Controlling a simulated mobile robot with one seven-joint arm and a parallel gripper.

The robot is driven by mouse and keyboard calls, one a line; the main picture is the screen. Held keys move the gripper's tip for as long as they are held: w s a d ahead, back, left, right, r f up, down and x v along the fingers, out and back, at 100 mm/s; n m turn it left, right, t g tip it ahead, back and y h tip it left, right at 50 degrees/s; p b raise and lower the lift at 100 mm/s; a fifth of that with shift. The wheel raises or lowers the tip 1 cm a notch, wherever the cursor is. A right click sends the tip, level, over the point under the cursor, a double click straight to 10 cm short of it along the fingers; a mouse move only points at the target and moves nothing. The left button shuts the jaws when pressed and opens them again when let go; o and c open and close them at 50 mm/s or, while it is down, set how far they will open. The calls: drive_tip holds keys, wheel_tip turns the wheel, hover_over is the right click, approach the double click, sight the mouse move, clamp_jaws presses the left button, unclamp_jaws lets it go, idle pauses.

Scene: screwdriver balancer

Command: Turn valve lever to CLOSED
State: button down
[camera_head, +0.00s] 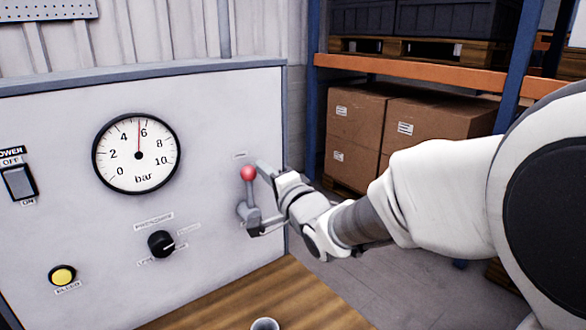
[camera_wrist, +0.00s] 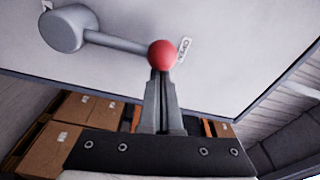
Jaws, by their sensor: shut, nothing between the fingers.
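The valve lever has a red ball knob (camera_head: 248,173) and a grey hub (camera_head: 248,213) on the right part of the pale panel. In the head view the lever stands nearly upright, knob at the top. In the wrist view the grey lever arm (camera_wrist: 117,41) runs from the hub to the red knob (camera_wrist: 162,54). My gripper (camera_head: 262,167) is beside the knob, on its right. In the wrist view my gripper (camera_wrist: 160,78) is shut and empty, its fingertips right at the knob. I cannot tell whether they touch it.
The panel also carries a pressure gauge (camera_head: 137,153) reading near 6 bar, a power switch (camera_head: 19,183), a black knob (camera_head: 161,244) and a yellow button (camera_head: 62,275). A wooden bench top (camera_head: 220,305) lies below. Shelving with cardboard boxes (camera_head: 430,130) stands behind my arm.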

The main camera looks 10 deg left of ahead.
idle(0.4)
drive_tip(key=shift+s+a+n+b, duration=0.25)
drive_tip(key=shift+n+b, duration=0.15)
drive_tip(key=shift+b, duration=0.2)
